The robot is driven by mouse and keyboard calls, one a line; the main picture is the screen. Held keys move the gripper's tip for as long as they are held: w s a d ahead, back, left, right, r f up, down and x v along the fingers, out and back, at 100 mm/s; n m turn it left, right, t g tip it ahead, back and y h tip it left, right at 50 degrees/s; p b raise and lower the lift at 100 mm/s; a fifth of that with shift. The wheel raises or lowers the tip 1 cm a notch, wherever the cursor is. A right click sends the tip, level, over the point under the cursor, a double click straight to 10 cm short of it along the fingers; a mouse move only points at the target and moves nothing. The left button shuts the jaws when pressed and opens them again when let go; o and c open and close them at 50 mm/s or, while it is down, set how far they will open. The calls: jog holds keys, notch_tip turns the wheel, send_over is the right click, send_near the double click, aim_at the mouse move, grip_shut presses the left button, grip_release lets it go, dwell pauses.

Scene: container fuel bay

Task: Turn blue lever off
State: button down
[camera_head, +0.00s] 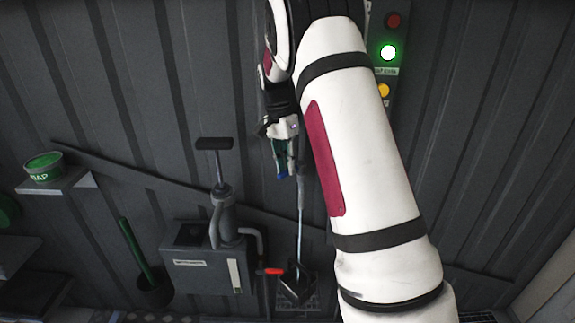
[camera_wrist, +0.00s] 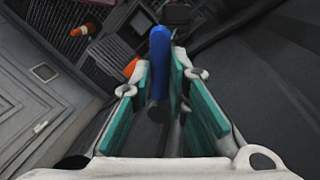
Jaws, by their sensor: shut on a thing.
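The blue lever (camera_wrist: 160,52) sits between the teal finger pads of my gripper (camera_wrist: 163,78) in the wrist view, and the pads are closed in on it. Its blue end (camera_head: 282,176) also shows just below my gripper (camera_head: 284,160) in the head view.
A red-handled lever (camera_head: 272,271) is below, near a grey pump box (camera_head: 198,268). A signal panel with a lit green lamp (camera_head: 388,52) is behind my arm. A green tub (camera_head: 43,165) stands on a left shelf.

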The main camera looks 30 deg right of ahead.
jog(key=c, duration=1.5)
grip_release()
jog(key=shift+c, duration=0.2)
notch_tip(320, 180, up, 10)
jog(key=shift+r, duration=0.1)
jog(key=shift+c, duration=0.3)
